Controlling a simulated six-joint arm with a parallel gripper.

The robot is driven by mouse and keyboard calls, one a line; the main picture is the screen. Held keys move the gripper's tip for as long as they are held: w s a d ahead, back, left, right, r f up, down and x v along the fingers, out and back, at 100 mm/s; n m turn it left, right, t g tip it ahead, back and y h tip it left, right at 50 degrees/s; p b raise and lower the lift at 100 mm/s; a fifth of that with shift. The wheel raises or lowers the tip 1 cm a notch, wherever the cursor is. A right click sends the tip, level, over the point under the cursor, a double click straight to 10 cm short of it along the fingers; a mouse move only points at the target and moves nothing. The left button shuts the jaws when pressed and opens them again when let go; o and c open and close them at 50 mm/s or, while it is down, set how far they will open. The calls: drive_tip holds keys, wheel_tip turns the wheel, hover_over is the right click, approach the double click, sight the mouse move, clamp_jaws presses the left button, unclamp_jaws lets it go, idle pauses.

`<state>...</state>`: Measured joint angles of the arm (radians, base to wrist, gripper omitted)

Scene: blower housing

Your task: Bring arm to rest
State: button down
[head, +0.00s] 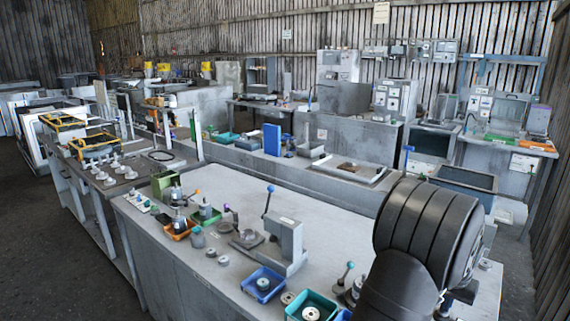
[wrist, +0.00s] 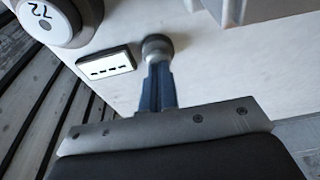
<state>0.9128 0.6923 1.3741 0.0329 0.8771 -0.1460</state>
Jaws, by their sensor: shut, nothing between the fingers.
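My arm (head: 425,230) shows in the head view as thick dark segments at the lower right, over the right end of the front workbench (head: 300,205). My gripper (wrist: 159,70) shows in the wrist view with its two blue fingers together and nothing held between them. A round grey knob-like part (wrist: 157,46) appears just past the fingertips. I cannot tell whether the fingers touch it. In the head view the fingers are not clearly visible behind my arm.
The bench holds a press with a blue-handled lever (head: 285,240), a blue tray (head: 263,284), a teal tray (head: 311,306) and an orange tray (head: 181,229). The wrist view shows a label plate (wrist: 108,66) and a round part marked 72 (wrist: 45,20). The bench's back middle is clear.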

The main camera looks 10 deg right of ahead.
idle(0.3)
wheel_tip(320, 180, up, 16)
drive_tip(key=n+g+y, duration=0.1)
drive_tip(key=n, duration=1.7)
drive_tip(key=shift+g+y, duration=0.3)
idle(0.7)
drive_tip(key=shift+d, duration=0.1)
drive_tip(key=c, duration=2.1)
unclamp_jaws()
